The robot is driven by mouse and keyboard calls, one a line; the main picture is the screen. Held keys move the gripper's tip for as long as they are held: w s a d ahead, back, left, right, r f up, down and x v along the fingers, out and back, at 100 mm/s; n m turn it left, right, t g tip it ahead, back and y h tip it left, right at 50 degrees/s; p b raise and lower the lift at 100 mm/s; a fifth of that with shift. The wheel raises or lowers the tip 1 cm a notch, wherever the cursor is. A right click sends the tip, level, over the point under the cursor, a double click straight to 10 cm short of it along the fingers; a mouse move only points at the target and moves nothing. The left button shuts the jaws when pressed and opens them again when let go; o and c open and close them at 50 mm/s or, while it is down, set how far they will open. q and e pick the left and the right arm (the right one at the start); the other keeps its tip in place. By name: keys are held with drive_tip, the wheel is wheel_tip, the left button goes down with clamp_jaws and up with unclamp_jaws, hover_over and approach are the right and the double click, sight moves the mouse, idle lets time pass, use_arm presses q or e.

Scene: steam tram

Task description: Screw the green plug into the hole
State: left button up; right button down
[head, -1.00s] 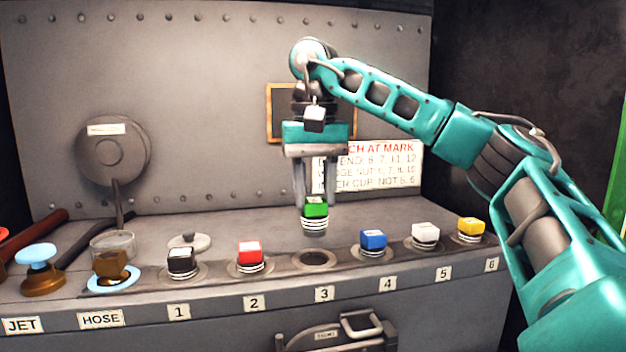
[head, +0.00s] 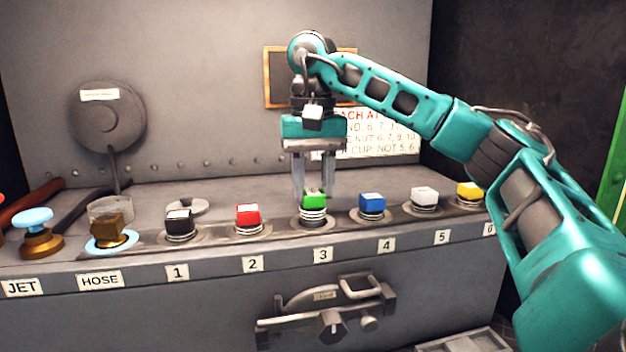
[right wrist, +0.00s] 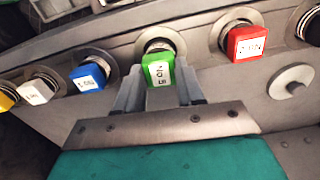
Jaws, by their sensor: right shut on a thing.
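The green plug (head: 314,201) stands upright at the hole above label 3, its ringed lower part showing above the rim. The rim of the hole (head: 317,223) shows around the plug's base; how deep the plug sits I cannot tell. My right gripper (head: 314,190) comes from above with its fingers on both sides of the green head, shut on it. In the right wrist view the green plug (right wrist: 158,72) is between the fingertips, with the hole's rim (right wrist: 157,42) behind it. My left gripper is not in view.
A red plug (head: 247,217) and a black plug (head: 180,224) stand left of it; blue (head: 372,204), white (head: 424,197) and yellow (head: 469,191) plugs stand right. A handled latch (head: 335,305) is on the front below.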

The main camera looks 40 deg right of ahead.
drive_tip(key=shift+r, duration=0.1)
drive_tip(key=shift+m+p, duration=0.3)
drive_tip(key=shift+m, duration=0.3)
drive_tip(key=shift+m+p, duration=0.3)
drive_tip(key=shift+m, duration=1.1)
drive_tip(key=shift+m, duration=0.5)
drive_tip(key=m, duration=0.3)
drive_tip(key=shift+w, duration=0.1)
